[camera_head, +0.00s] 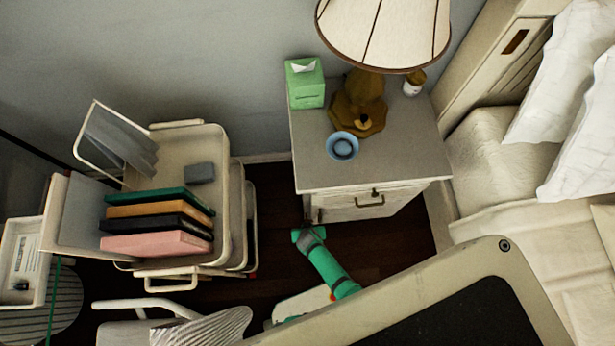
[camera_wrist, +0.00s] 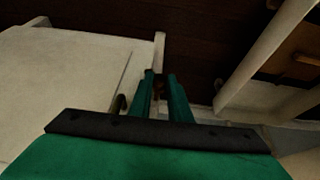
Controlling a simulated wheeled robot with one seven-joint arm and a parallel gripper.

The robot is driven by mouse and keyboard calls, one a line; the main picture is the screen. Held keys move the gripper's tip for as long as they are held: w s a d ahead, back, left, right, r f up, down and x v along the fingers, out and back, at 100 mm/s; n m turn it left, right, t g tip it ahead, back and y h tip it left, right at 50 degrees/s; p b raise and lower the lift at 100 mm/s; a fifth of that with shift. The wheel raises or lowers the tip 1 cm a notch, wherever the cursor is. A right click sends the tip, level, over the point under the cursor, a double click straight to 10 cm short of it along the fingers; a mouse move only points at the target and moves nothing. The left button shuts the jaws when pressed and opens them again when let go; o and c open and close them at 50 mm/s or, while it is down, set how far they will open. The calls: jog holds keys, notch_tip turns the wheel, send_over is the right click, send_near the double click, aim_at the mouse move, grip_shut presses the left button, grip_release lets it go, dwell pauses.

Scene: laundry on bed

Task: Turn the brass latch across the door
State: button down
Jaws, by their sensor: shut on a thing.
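The white nightstand (camera_head: 330,205) stands against the wall, its front facing me. A dark metal handle (camera_head: 370,199) sits on its front; a handle (camera_wrist: 121,104) also shows left of my fingers in the wrist view. My green gripper (camera_head: 309,228) is low at the front left corner of the nightstand. In the wrist view my gripper (camera_wrist: 163,75) has its fingers close together around a small dark brownish piece, the brass latch (camera_wrist: 159,86), at the edge of the pale front (camera_wrist: 85,80). The fingers hide most of the latch, so its angle cannot be told.
A lamp (camera_head: 380,35), green tissue box (camera_head: 305,82), blue bowl (camera_head: 342,146) and small bottle (camera_head: 414,82) stand on the nightstand. A cart (camera_head: 215,150) with several books is left; the bed (camera_head: 540,250) is right. Dark floor (camera_head: 270,200) lies between cart and nightstand.

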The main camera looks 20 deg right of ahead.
jog(key=shift+a+h, duration=0.1)
jog(key=shift+h, duration=0.2)
jog(key=shift+w+a+f+n+g+h, duration=0.15)
jog(key=shift+a+n+g+h, duration=0.1)
jog(key=shift+h, duration=0.75)
jog(key=shift+w+a+n+g+h, duration=0.1)
jog(key=shift+a+n+g+h, duration=0.15)
jog(key=shift+h, duration=0.75)
jog(key=shift+w+a+f+n+g+h, duration=0.15)
jog(key=shift+n+g+h, duration=0.15)
jog(key=shift+h, duration=0.7)
jog(key=shift+a+h, duration=0.15)
jog(key=shift+h, duration=0.25)
jog(key=shift+s+f+h, duration=0.15)
jog(key=shift+s+h, duration=0.05)
jog(key=shift+h, duration=0.5)
jog(key=c, duration=1.7)
grip_release()
jog(key=shift+w, duration=0.15)
